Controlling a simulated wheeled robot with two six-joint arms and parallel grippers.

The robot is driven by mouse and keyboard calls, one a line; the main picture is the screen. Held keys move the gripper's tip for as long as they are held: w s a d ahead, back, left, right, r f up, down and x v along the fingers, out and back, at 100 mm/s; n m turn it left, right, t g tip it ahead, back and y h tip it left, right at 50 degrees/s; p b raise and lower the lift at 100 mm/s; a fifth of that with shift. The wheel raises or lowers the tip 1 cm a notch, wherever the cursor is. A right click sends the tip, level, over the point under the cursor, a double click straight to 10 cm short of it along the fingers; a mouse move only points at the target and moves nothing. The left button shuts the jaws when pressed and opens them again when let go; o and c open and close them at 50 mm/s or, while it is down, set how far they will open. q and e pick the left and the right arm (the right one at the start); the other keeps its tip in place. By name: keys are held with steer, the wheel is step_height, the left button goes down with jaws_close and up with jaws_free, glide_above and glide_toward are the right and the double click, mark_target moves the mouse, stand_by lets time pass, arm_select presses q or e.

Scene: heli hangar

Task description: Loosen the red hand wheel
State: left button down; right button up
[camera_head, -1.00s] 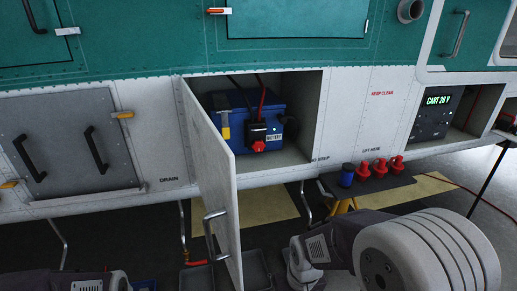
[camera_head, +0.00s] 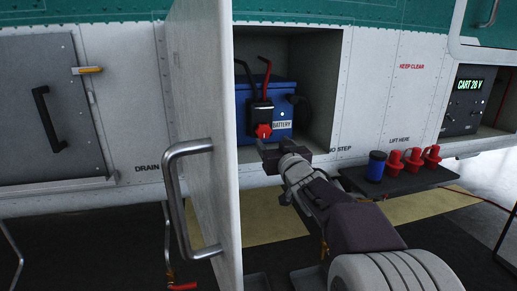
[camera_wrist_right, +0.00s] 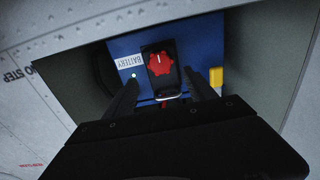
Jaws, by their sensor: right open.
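The red hand wheel (camera_head: 263,131) sits on the front of a black connector (camera_head: 260,114) on the blue battery (camera_head: 285,98), inside the open bay. My right gripper (camera_head: 268,144) is at the bay's mouth, just below and in front of the wheel. In the right wrist view the red wheel (camera_wrist_right: 161,65) lies ahead, between the two spread fingers (camera_wrist_right: 164,90), with nothing held. The wheel looks apart from the fingers; the exact gap is hard to tell. My left gripper is out of view.
The open bay door (camera_head: 205,140) with its metal handle (camera_head: 186,200) stands left of my right arm. A dark shelf (camera_head: 400,181) holds a blue cap (camera_head: 376,166) and several red plugs (camera_head: 413,160). A cart display (camera_head: 465,100) is at right.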

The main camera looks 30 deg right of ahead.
mark_target(264, 132)
steer(key=b+x, duration=0.1)
steer(key=x, duration=0.7)
steer(key=shift+a+f+b, duration=0.1)
steer(key=shift+b, duration=0.3)
steer(key=shift+w, duration=0.6)
steer(key=shift+c, duration=0.3)
steer(key=c, duration=1.3)
